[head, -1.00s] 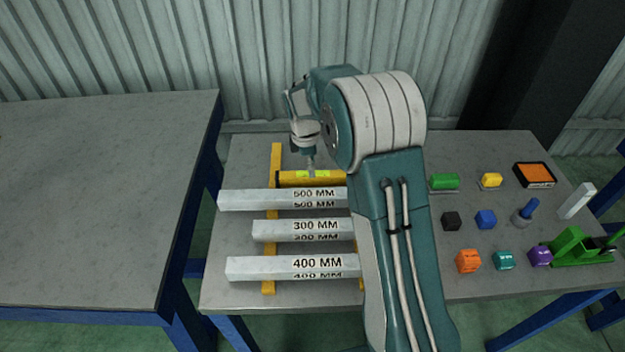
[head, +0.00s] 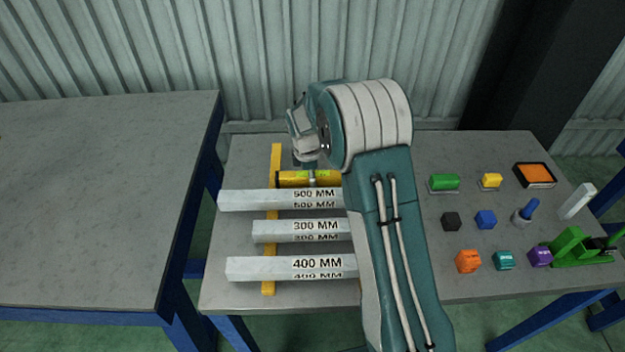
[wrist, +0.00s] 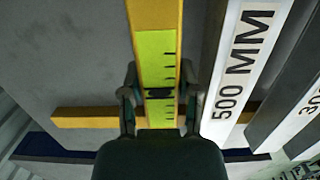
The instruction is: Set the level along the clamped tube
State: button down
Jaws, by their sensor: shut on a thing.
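The yellow level (head: 285,180) with its bright green scale lies behind the 500 MM tube (head: 240,200), along it. In the wrist view the level (wrist: 155,15) passes between my two fingers, and the 500 MM tube (wrist: 232,75) runs beside it with a gap. My gripper (head: 311,180) is low over the level and shut on it at the green part; it also shows in the wrist view (wrist: 160,92). The 300 MM tube (head: 275,231) and 400 MM tube (head: 265,268) lie in front. I see no clamp on any of these tubes.
The tubes rest across a yellow rail (head: 269,288). My arm covers their right ends. To the right stand several small coloured blocks, an orange-topped tray (head: 535,175), a white block (head: 576,201) and a green device (head: 577,245). An empty grey table (head: 90,200) is at left.

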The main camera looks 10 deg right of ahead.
jog(key=shift+r, duration=0.1)
jog(key=shift+r, duration=0.25)
jog(key=r, duration=0.3)
jog(key=shift+s, duration=0.2)
jog(key=s+r, duration=0.5)
jog(key=shift+r, duration=0.35)
jog(key=s+r, duration=0.3)
jog(key=s, duration=0.5)
jog(key=shift+s+r, duration=0.25)
jog(key=shift+s, duration=0.1)
